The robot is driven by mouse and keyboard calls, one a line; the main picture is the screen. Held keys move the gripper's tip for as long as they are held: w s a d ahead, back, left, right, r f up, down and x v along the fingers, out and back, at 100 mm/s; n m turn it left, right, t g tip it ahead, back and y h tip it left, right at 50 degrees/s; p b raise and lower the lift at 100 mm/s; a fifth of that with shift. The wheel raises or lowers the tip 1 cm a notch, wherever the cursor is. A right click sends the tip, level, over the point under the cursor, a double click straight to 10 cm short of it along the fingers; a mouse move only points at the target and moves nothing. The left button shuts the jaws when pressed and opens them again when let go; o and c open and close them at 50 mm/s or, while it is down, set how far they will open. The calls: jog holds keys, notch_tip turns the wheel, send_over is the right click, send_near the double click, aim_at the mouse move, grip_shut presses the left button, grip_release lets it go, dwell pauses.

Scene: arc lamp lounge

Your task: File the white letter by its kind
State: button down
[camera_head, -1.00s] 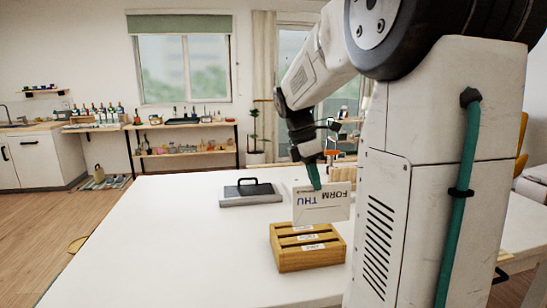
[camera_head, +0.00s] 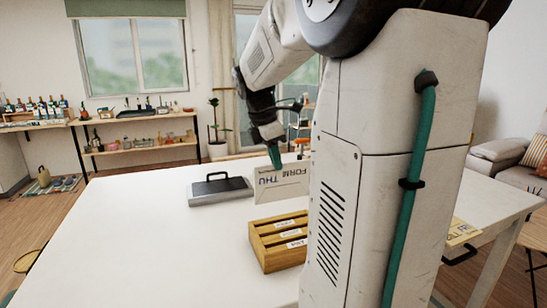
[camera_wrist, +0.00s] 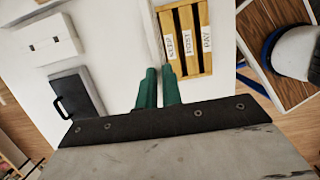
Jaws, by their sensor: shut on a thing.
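The white letter (camera_head: 282,184) hangs from my gripper (camera_head: 275,160) behind the wooden sorter, with FORM and THU printed upside down on its face. In the wrist view, my green fingers (camera_wrist: 158,85) are shut on the letter (camera_wrist: 153,30), which shows nearly edge-on along the sorter's left side. The wooden sorter (camera_head: 282,263) stands on the white table. In the wrist view the sorter (camera_wrist: 206,62) has dark slots with labels that seem to read KEEP, POST and PAY. The letter looks clear of the slots.
A grey flat case with a black handle (camera_head: 222,194) lies on the table (camera_head: 130,240) left of the letter. It also shows in the wrist view (camera_wrist: 85,90), below a white box (camera_wrist: 50,38). The table's left front is clear. A sofa (camera_head: 510,165) stands at the right.

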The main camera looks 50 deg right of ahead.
aim_at(275, 189)
jog(key=shift+f, duration=2.35)
jog(key=shift+f, duration=2.25)
jog(key=c, duration=1.5)
grip_release()
jog(key=shift+r, duration=0.1)
jog(key=v, duration=0.7)
jog(key=shift+a+r, duration=0.1)
jog(key=shift+r, duration=0.2)
